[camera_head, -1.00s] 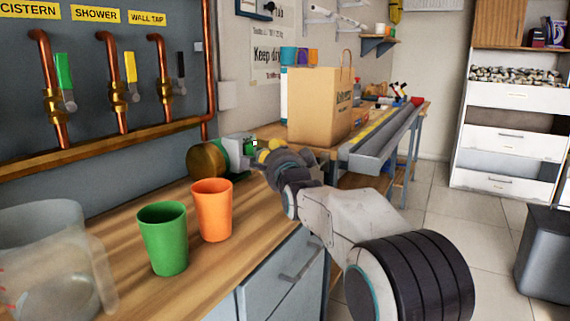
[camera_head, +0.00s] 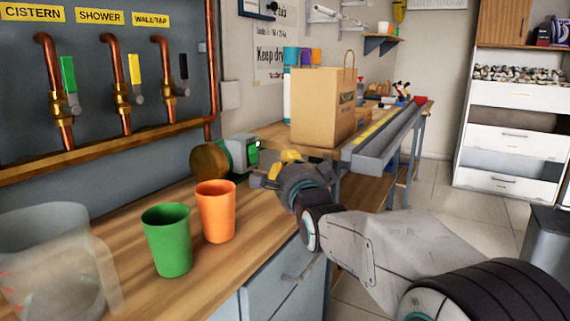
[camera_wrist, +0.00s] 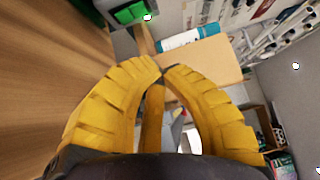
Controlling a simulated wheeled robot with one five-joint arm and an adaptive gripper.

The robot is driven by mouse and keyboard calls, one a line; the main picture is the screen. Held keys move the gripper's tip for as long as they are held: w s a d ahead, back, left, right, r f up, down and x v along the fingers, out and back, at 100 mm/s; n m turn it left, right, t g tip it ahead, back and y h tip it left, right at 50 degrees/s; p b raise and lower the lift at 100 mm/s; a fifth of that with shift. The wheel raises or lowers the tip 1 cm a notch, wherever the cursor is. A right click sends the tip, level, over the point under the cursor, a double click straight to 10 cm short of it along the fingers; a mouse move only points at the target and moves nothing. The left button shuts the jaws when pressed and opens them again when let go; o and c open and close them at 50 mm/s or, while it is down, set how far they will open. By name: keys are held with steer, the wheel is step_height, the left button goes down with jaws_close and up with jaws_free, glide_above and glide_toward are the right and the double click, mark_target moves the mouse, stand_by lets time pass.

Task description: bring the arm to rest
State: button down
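My arm reaches in from the lower right of the head view, over the front edge of the wooden counter (camera_head: 255,228). My gripper (camera_head: 274,172), with yellow fingers, is at its end, right of a grey-and-green device with a round brass-coloured end (camera_head: 238,154). In the wrist view the curved fingers of my gripper (camera_wrist: 162,72) come together at their tips. I see nothing held between them.
An orange cup (camera_head: 216,212) and a green cup (camera_head: 167,240) stand on the counter, left of my arm. A clear jug (camera_head: 50,265) is at the lower left. A paper bag (camera_head: 322,108) stands on the bench behind. Open floor (camera_head: 440,190) lies to the right.

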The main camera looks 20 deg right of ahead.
steer(key=shift+r, duration=0.1)
steer(key=s+r+n+g+p, duration=0.4)
steer(key=s+n+g+p, duration=0.1)
steer(key=s+p, duration=0.7)
steer(key=s+r+n+g+p, duration=0.5)
steer(key=s+n+p, duration=0.2)
steer(key=s+p, duration=0.5)
steer(key=s+r+n+g+p, duration=0.4)
steer(key=s+p, duration=0.8)
steer(key=p, duration=0.4)
steer(key=shift+s+d+r+n+g, duration=0.15)
steer(key=shift+s+r+n+g, duration=0.15)
steer(key=shift+n+g, duration=0.7)
steer(key=shift+w+n+t, duration=0.1)
steer(key=shift+n+t, duration=0.2)
